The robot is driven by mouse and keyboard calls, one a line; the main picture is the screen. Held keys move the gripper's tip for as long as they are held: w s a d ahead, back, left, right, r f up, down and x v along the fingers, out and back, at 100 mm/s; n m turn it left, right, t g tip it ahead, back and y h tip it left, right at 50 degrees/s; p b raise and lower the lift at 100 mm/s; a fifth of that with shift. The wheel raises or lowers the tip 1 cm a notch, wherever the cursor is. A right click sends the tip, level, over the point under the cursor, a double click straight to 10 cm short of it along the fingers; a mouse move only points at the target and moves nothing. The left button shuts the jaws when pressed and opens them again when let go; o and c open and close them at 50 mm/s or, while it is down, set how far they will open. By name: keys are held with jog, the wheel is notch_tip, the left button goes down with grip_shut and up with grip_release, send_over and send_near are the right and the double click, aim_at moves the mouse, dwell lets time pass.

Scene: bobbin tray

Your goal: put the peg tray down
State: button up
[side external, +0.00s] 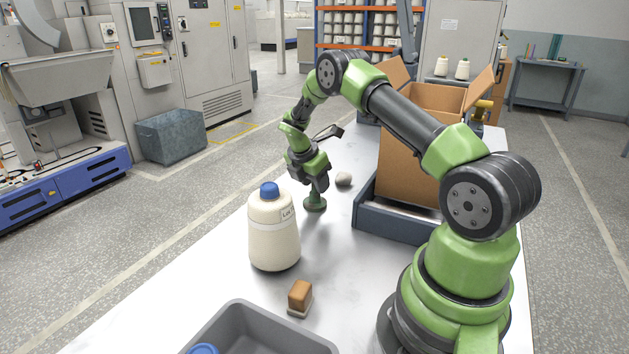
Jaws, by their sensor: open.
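No tray with pegs can be made out. My gripper (318,184) is open and points down over the white table. Its fingertips are right at the top of a small dark green object (315,204) with a wide round foot; I cannot tell if they touch it. No tray is in my gripper. A grey tray or bin (224,322) is cut off by the bottom edge, with a blue-topped thing (203,349) in it. A low dark blue-grey tray (385,222) is on the table at right, beneath an open cardboard box (409,160).
A cream bottle-like container (273,238) with a blue cap stands left of my gripper. A small brown block on a pale base (299,297) is nearer the camera. A pale round lump (343,179) lies just behind my gripper. The table (350,290) is bare at centre front.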

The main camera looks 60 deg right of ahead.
jog(key=s+a+r+m+t, duration=0.1)
jog(key=a+r+m, duration=0.1)
jog(key=a+r, duration=0.4)
jog(key=a+r+m+t+y, duration=0.1)
jog(key=a+r+m, duration=0.15)
jog(key=r, duration=0.55)
jog(key=s+a+r+m+t, duration=0.1)
jog(key=a+r, duration=0.4)
jog(key=r, duration=0.3)
jog(key=s+a+r+m+t+y, duration=0.2)
jog(key=s+a+m, duration=0.5)
jog(key=s, duration=0.1)
jog(key=s+a+r+m+t+y, duration=0.2)
jog(key=s+a+m+t+y, duration=0.1)
jog(key=s+a+m, duration=0.3)
jog(key=s+a, duration=0.2)
jog(key=s, duration=0.1)
jog(key=shift+r+m, duration=0.15)
jog(key=shift+m, duration=0.2)
